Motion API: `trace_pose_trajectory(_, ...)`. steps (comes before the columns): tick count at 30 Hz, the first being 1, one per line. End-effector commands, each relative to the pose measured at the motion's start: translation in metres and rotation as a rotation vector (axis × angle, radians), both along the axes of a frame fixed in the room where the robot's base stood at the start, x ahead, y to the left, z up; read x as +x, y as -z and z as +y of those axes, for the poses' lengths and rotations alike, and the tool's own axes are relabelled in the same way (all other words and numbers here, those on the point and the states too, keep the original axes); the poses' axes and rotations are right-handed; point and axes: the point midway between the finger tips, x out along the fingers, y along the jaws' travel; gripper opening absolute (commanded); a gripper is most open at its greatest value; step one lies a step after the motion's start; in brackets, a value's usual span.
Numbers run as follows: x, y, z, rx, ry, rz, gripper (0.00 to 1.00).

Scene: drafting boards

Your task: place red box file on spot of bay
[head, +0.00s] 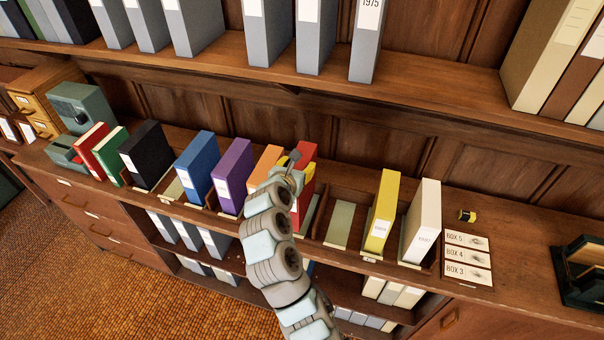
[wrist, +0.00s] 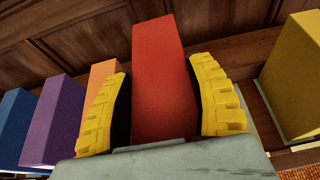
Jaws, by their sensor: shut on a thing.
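The red box file (head: 309,176) is upright at the bay, between the orange file (head: 265,166) and an empty spot with a grey-green pad (head: 340,223). My gripper (wrist: 165,105) is shut on the red file, with a yellow finger on each side of it. In the head view my gripper (head: 295,172) and arm hide much of the file. I cannot tell whether its base rests in the bay. The wooden bay (head: 319,232) has low dividers and holds purple (head: 233,177), blue (head: 195,168), black (head: 148,155) and yellow (head: 383,210) files.
A white file (head: 422,222) stands right of the yellow one. Box label cards (head: 467,256) and a small yellow-black item (head: 466,215) lie further right. A shelf with grey files (head: 313,35) hangs above. A red book (head: 91,149) and green book (head: 113,155) stand left.

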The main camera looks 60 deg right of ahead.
Motion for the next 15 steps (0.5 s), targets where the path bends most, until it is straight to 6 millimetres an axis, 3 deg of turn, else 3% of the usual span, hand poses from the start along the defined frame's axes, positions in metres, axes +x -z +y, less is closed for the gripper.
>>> trace_pose_trajectory(9, 0.004, 0.033, -0.028, -0.001, 0.002, 0.003, 0.17)
trace_pose_trajectory(15, 0.006, 0.038, -0.033, -0.004, 0.0, 0.0, 0.17)
